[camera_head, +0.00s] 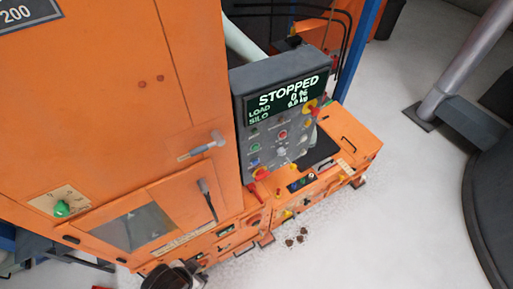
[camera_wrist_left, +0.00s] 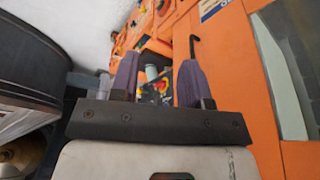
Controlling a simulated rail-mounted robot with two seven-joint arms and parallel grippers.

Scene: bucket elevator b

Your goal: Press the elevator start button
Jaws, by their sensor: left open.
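The control panel (camera_head: 265,125) is a grey box on the orange machine in the head view. Its display (camera_head: 288,94) reads STOPPED, LOAD 0 %, and a SILO weight. Below it are a small green button (camera_head: 255,147), a red button (camera_head: 282,134) and a blue button (camera_head: 254,162); their labels are too small to read. My left gripper (camera_head: 176,276) is at the bottom edge of the head view, below and left of the panel and apart from it. In the left wrist view its two purple fingers (camera_wrist_left: 159,84) are open with nothing held between them. My right gripper is not in view.
A large orange cabinet (camera_head: 110,90) has a grey handle (camera_head: 203,147) and a green knob (camera_head: 62,208). A red-yellow knob (camera_head: 310,107) sits at the panel's right. Brown bits (camera_head: 298,236) lie on the floor. The pale floor (camera_head: 390,230) at right is mostly clear.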

